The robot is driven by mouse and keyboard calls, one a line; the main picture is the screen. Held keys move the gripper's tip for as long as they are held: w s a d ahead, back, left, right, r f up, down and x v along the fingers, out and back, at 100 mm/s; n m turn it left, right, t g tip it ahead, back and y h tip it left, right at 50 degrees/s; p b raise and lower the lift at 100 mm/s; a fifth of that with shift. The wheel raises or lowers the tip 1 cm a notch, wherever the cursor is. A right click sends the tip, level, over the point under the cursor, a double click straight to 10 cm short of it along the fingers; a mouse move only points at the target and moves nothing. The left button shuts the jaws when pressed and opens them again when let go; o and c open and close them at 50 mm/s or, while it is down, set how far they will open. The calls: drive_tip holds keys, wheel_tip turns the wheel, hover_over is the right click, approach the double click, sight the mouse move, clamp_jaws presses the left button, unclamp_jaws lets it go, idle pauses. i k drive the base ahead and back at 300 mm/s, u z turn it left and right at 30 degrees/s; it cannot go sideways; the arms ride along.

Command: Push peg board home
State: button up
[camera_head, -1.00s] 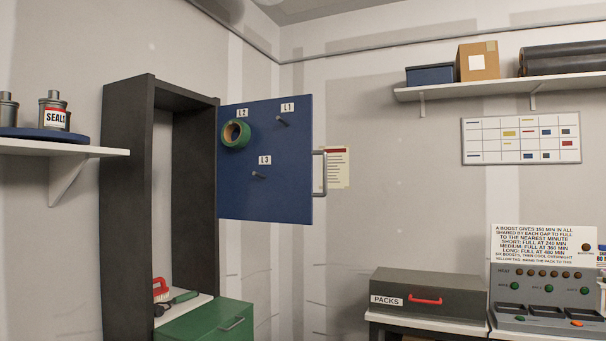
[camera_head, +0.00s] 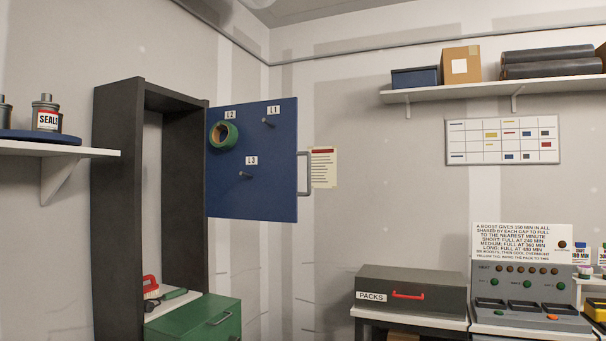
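The blue peg board (camera_head: 270,185) stands swung out to the right of a tall dark open cabinet frame (camera_head: 120,190), hinged at the frame's right side. It carries pegs labelled L1, L2 and L3. A green tape roll (camera_head: 223,135) hangs at L2; the L1 peg (camera_head: 268,122) and L3 peg (camera_head: 244,174) are bare. A grey handle (camera_head: 304,174) is on the board's right edge. My gripper is not in view.
A green box (camera_head: 195,322) and a red-handled brush (camera_head: 151,287) sit low at the cabinet. The grey PACKS box (camera_head: 410,290) and a control panel (camera_head: 525,295) stand at right. Shelves hang at left (camera_head: 60,150) and upper right (camera_head: 490,90).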

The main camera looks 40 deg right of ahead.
sight(256, 179)
drive_tip(key=z, duration=0.05)
drive_tip(key=i, duration=1)
drive_tip(key=u, duration=0.05)
